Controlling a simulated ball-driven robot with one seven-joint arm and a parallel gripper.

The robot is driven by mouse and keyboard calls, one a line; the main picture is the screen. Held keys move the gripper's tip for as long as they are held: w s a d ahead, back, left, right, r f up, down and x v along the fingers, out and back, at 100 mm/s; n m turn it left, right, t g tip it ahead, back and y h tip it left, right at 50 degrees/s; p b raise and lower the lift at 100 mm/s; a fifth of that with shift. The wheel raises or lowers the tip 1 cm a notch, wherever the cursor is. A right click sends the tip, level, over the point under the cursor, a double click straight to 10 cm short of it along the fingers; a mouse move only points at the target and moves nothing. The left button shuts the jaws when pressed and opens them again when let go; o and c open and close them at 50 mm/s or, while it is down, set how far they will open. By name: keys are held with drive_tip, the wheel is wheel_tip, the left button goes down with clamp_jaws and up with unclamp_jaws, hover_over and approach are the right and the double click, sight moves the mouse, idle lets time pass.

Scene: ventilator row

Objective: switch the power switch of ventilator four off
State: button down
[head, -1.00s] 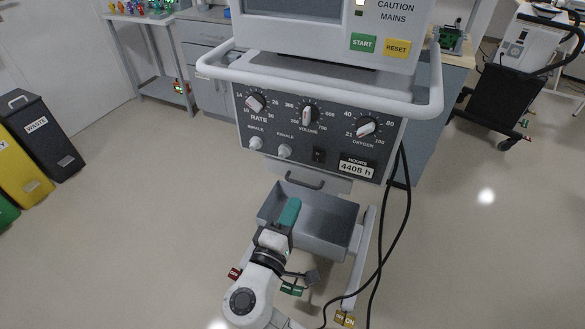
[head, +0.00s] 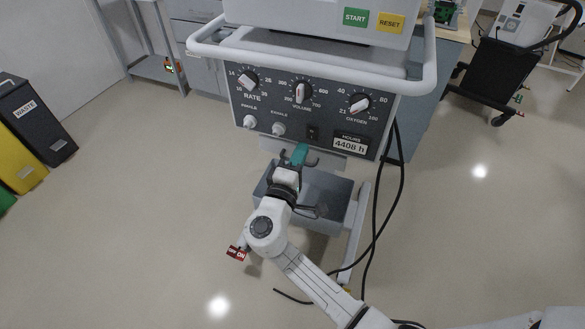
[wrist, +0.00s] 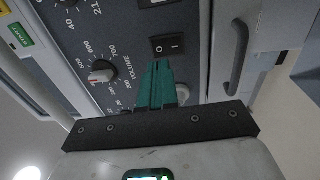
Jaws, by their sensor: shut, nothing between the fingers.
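The ventilator's dark control panel (head: 330,104) faces me in the head view. Its black power rocker switch (head: 313,134) sits low on the panel, left of the hours counter. In the wrist view the switch (wrist: 167,45) shows its I and O marks, just beyond the fingertips. My gripper (head: 300,153) is shut and empty, with teal fingers pointing up toward the panel, below the switch in the head view. In the wrist view the shut teal fingers (wrist: 156,78) appear just short of the switch. I cannot tell whether they touch the panel. No ventilator number is legible.
Rate, volume and oxygen knobs (head: 359,103) and two small inhale and exhale knobs (head: 279,129) surround the switch. A white rail (head: 300,66) runs above the panel. A grey tray (head: 335,195) lies below. Black cables (head: 385,220) hang at the right.

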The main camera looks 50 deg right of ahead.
sight(310, 131)
drive_tip(key=x, duration=0.4)
drive_tip(key=shift+w+d, duration=0.1)
drive_tip(key=shift+d, duration=0.05)
drive_tip(key=shift+d, duration=0.15)
drive_tip(key=shift+d+r, duration=0.1)
drive_tip(key=shift+r, duration=0.05)
idle(0.3)
